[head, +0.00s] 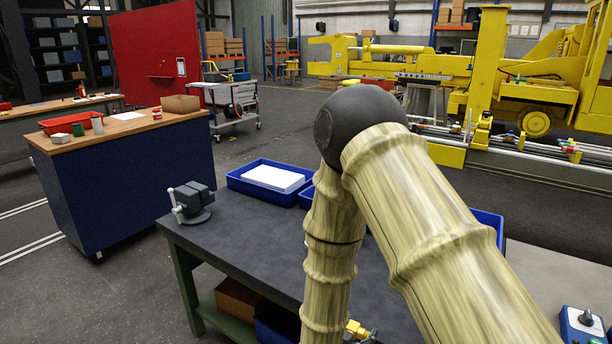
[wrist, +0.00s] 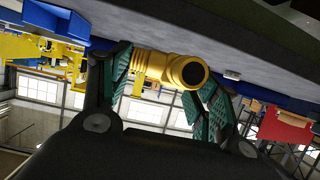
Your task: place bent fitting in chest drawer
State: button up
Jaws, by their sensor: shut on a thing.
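The bent fitting (wrist: 168,68) is a yellow pipe piece with a dark round opening. It sits between the green-padded fingers of my gripper (wrist: 166,82) in the wrist view, and the fingers are shut on it. In the head view a small part of the yellow fitting (head: 355,328) shows low at the front edge of the grey workbench, beside my arm; most of my gripper is hidden there. I cannot make out a chest drawer for certain in either view.
The grey workbench (head: 250,235) carries a vise (head: 191,202) and a blue tray (head: 255,177) with a white block. More blue bins are partly behind my arm. A blue cabinet (head: 130,185) with a wooden top stands at left, with open floor between.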

jog(key=s+d+f+n+t+y, duration=0.2)
jog(key=s+d+f+n+y, duration=0.3)
jog(key=f+n+y, duration=0.1)
jog(key=shift+s+f+y, duration=0.15)
jog(key=shift+f+y, duration=0.05)
jog(key=shift+y, duration=0.3)
jog(key=shift+f, duration=0.1)
dwell(0.5)
